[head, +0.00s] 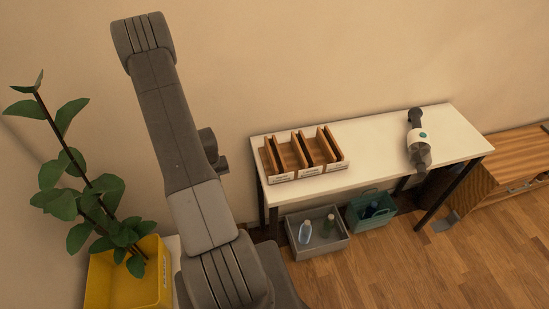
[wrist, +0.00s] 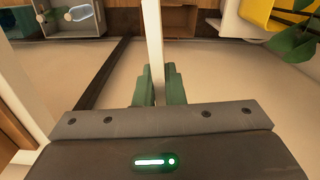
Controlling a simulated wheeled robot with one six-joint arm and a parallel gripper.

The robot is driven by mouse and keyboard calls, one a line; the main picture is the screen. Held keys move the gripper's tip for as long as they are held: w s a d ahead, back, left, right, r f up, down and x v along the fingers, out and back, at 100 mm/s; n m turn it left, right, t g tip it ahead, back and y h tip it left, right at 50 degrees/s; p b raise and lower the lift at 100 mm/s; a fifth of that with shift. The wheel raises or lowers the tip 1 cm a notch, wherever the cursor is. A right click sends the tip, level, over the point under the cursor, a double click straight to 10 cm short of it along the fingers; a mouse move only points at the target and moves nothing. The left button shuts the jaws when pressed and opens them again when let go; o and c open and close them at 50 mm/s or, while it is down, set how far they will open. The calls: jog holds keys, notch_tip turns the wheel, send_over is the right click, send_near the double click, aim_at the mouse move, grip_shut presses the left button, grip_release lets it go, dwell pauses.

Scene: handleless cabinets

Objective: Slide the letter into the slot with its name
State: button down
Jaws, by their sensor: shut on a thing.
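The letter (wrist: 153,40) shows in the wrist view as a narrow pale strip, seen nearly edge-on. My gripper (wrist: 157,86) has its green fingers closed on it, and it reaches away from them to the top edge of the picture. Its face and name cannot be read. The wooden slot rack (head: 268,158) stands on the left part of the white table in the head view, with upright dividers and white labels along its front. The labels are too small to read. My gripper and the letter cannot be made out in the head view.
A grey device with a white band (head: 417,137) lies on the right part of the white table (head: 372,136). Below are a grey bin (head: 330,246) with bottles and a green caddy (head: 382,223). A plant in a yellow planter (head: 125,285) stands at left. The table's middle is clear.

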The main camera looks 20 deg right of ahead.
jog(key=d+r, duration=0.8)
jog(key=d, duration=0.1)
jog(key=s+d+r, duration=0.7)
jog(key=d+r, duration=0.2)
jog(key=r, duration=0.2)
jog(key=s+d+r+m, duration=0.1)
jog(key=s+d+r, duration=0.6)
jog(key=d+r, duration=0.2)
notch_tip(320, 180, up, 3)
jog(key=shift+s+f, duration=0.1)
jog(key=shift+s, duration=0.2)
